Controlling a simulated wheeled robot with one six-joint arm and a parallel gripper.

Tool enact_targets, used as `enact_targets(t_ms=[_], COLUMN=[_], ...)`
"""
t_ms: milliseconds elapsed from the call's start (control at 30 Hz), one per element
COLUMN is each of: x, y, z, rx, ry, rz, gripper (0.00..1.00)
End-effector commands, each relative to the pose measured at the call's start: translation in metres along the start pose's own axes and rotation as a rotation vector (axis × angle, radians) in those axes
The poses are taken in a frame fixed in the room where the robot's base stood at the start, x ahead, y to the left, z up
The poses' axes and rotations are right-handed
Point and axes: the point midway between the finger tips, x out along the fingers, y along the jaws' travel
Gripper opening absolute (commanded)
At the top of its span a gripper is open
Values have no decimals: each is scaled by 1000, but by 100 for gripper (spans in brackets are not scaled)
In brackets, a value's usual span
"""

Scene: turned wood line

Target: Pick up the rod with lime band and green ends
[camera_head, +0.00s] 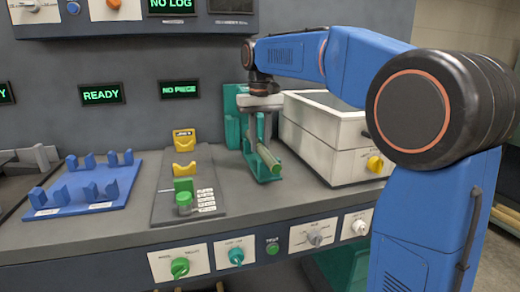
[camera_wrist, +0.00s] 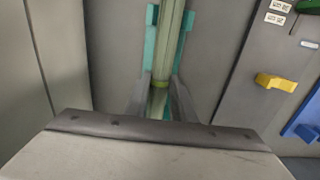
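The rod (camera_head: 268,156) is pale wood with a green near end and lies on a narrow teal stand (camera_head: 258,169) on the bench. In the wrist view the rod (camera_wrist: 168,45) runs up the middle, with a lime band (camera_wrist: 160,85) around it close to my fingers. Its far end is hidden. My gripper (camera_head: 262,139) points down over the stand. In the wrist view the fingers of my gripper (camera_wrist: 161,88) are on either side of the rod near the band. I cannot tell whether they touch it.
A white box (camera_head: 322,140) with a yellow knob stands close on the right. A grey panel (camera_head: 195,211) with yellow cradles and a green button is to the left. A blue rack (camera_head: 85,187) with several empty cradles is farther left. Control knobs line the bench front.

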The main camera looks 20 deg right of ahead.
Motion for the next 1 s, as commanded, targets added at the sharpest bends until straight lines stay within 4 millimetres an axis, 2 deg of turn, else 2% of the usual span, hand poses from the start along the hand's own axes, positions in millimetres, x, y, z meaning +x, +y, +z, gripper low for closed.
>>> enact_targets(t_ms=[367, 667, 1000], x=[-5, -35, -36], y=[0, 0, -41], z=[0, 0, 33], rx=[0, 0, -5], ry=[0, 1, 1], rz=[0, 0, 0], gripper=[0, 0, 0])
